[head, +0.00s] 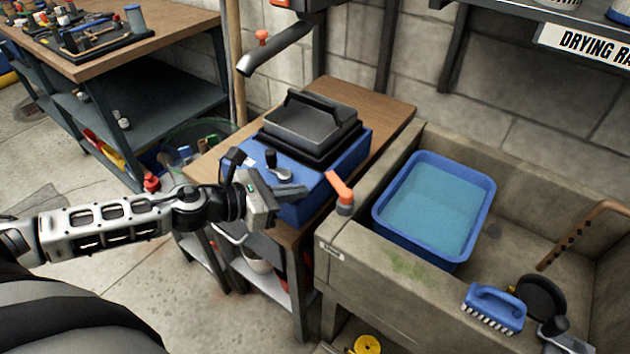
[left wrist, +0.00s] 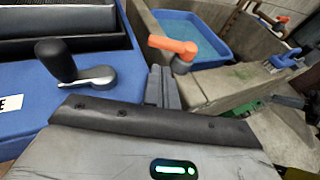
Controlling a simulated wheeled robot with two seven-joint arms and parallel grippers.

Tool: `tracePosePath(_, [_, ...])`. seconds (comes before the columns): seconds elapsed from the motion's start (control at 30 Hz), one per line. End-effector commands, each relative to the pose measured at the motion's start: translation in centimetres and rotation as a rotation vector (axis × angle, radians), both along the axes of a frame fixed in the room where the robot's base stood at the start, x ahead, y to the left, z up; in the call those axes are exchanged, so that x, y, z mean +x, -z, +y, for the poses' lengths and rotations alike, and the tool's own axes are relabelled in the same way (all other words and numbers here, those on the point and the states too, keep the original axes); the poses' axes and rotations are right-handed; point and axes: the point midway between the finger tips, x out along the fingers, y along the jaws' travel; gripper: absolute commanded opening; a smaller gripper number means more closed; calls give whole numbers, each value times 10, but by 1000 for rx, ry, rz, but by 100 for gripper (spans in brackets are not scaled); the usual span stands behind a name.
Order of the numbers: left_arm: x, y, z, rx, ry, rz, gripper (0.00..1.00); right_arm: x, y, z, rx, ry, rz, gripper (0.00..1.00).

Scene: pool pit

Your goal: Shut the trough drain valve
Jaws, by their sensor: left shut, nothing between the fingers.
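An orange lever (head: 340,188) on a grey-and-orange stub stands at the near left corner of the concrete trough (head: 350,262). It also shows in the left wrist view (left wrist: 173,45). I cannot tell if this lever is the drain valve. A yellow round part (head: 368,345) is low beneath the trough, cut off by the frame edge. My left gripper (head: 300,191) is shut and empty, in front of the blue box, a little left of the orange lever and apart from it. Its fingers (left wrist: 162,86) point toward the lever.
A blue box (head: 305,210) with a black crank (head: 280,172) sits on the wooden bench beside the trough. A blue basin of water (head: 438,205) and a blue brush (head: 494,309) are at the trough. A dark round piece (head: 540,297) is at lower right. A spout (head: 275,48) hangs above.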

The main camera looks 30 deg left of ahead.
Motion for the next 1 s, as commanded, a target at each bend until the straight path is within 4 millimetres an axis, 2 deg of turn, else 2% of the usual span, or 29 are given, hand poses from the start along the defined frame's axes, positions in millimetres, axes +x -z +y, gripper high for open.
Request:
tracePosePath(0.2, [22,-3,-15,-1,1,-4,0,-5,-2,-3,-18,-4,20,0])
tracePosePath(0.4, [35,-1,-24,-1,0,-2,0,-6,-3,-5,-29,-8,23,0])
tracePosePath(1.0, [39,3,-26,0,17,-1,0,-1,-1,-6,-30,-4,13,0])
